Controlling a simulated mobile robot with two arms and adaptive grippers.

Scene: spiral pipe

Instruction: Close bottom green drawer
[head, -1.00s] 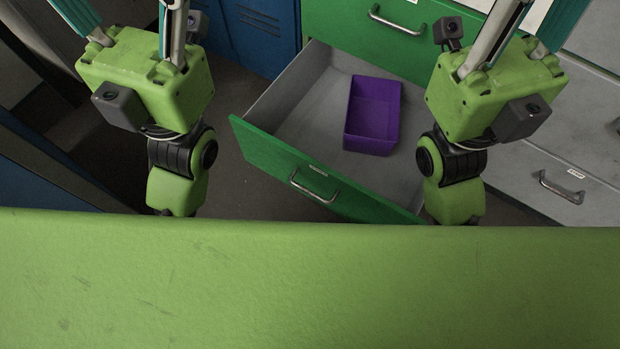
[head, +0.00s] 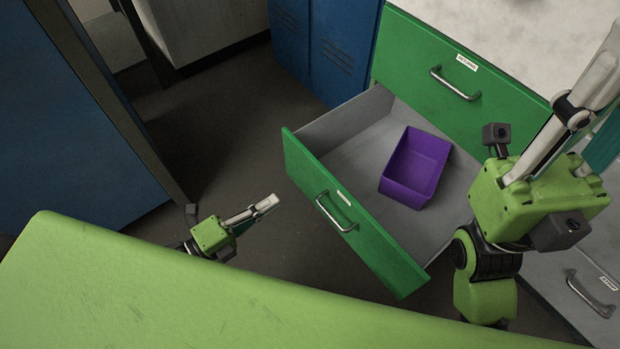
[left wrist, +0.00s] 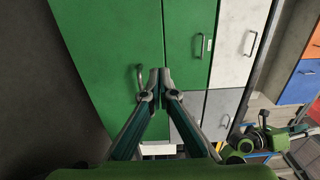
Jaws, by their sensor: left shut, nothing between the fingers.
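The bottom green drawer (head: 355,215) stands pulled open in the head view, with its metal handle (head: 335,212) on the front. A purple bin (head: 416,167) lies inside it. My left gripper (head: 268,204) is shut and empty, left of the drawer front and apart from it in this view. In the left wrist view its closed fingertips (left wrist: 153,80) show in front of a large green front (left wrist: 105,60) and cover part of it near a handle (left wrist: 140,76). My right gripper (head: 590,75) is raised at the right; its fingertips are not clearly seen.
The upper green drawer (head: 480,75) is shut, under a pale countertop (head: 530,25). Blue lockers (head: 325,45) stand behind and a blue panel (head: 70,130) at the left. A grey drawer (head: 570,285) is at the lower right. Floor left of the open drawer is clear.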

